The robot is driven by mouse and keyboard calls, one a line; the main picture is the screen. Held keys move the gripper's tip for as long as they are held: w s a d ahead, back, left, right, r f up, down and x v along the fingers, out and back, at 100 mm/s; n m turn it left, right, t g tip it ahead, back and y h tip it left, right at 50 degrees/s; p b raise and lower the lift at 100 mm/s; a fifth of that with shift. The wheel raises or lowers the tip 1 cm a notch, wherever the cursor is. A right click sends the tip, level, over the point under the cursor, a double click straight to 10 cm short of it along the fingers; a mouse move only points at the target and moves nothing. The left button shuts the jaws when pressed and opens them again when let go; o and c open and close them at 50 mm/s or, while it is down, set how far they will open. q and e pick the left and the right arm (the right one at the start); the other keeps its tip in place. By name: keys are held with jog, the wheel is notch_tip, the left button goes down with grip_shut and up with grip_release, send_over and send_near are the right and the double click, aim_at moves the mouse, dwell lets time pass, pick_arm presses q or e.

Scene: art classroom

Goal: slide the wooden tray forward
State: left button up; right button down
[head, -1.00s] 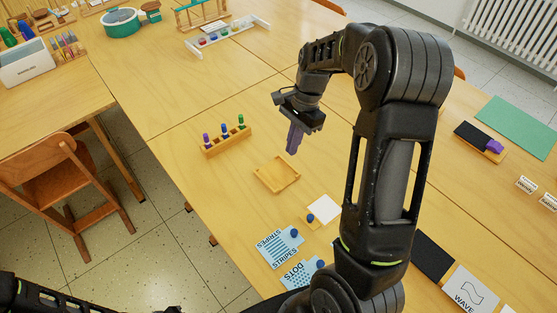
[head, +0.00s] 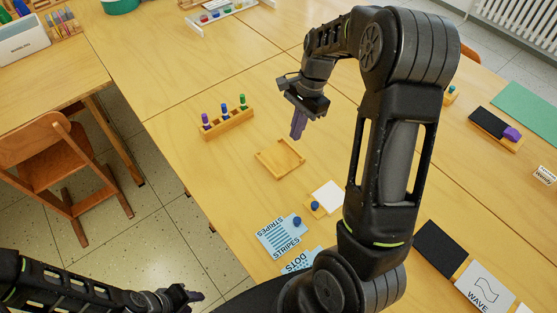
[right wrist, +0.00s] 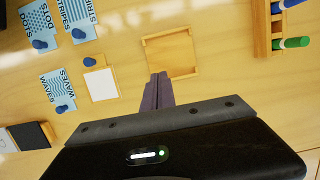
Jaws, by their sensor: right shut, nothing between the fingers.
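The wooden tray (head: 268,166) is a small, empty, square tray with a low rim, lying flat on the table. It also shows in the right wrist view (right wrist: 147,52), just beyond my fingertips. My right gripper (head: 296,135) is shut and empty, pointing down above the table near the tray's far right side. In the right wrist view its purple fingers (right wrist: 158,78) are together and overlap the tray's lower edge; I cannot tell whether they touch it. My left gripper (head: 188,296) is low at the bottom left, away from the tray; its jaws are too small to read.
A wooden marker holder (head: 228,122) with several markers stands beyond the tray. A white card with a blue-knobbed block (head: 316,206) lies on the near side. The STRIPES card (head: 282,237) is nearer still. Bare table surrounds the tray's left side.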

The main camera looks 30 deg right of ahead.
aim_at(276, 170)
jog(key=x, duration=0.9)
jog(key=shift+s+f+p, duration=0.1)
jog(key=shift+p, duration=0.3)
jog(key=a+p, duration=0.1)
jog(key=a, duration=0.2)
jog(key=shift+s+a, duration=0.1)
jog(key=shift+a, duration=0.1)
pick_arm(q)
jog(key=shift+s+r, duration=0.15)
jog(key=shift+r, duration=0.8)
pick_arm(e)
jog(key=shift+a, duration=0.3)
pick_arm(q)
jog(key=shift+a, duration=0.1)
